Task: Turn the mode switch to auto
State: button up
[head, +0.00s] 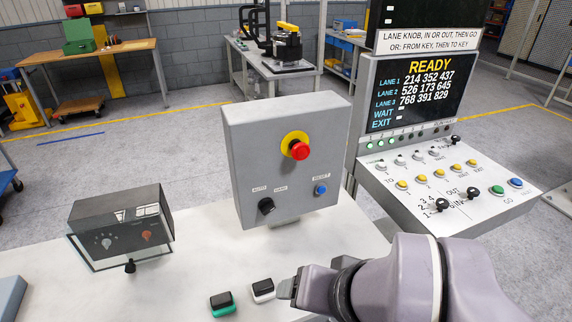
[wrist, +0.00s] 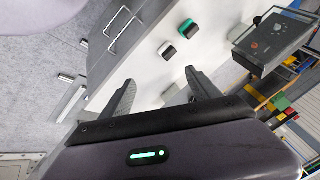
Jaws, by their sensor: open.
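The mode switch (head: 266,206) is a small black knob on the lower left of the grey control box, under two labels. The left label reads AUTO; the right one is too small to read surely. I cannot tell which label the knob points to. The switch is not seen in the wrist view. My gripper (head: 287,289) is low over the white table in the head view, in front of and below the box, apart from the switch. In the wrist view its two fingers (wrist: 161,92) are spread and empty.
The grey box (head: 240,150) also bears a red emergency button (head: 299,150) and a blue reset button (head: 320,189). A green-based block (head: 222,303) and a white-based block (head: 262,290) lie near my gripper. A dark-covered box (head: 122,225) stands left; a lane console (head: 440,190) stands right.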

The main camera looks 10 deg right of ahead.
aim_at(266, 205)
jog(key=i+j, duration=0.1)
jog(key=j, duration=0.4)
jog(key=j+u, duration=0.1)
jog(key=j, duration=0.4)
jog(key=i+j, duration=0.15)
jog(key=j, duration=0.3)
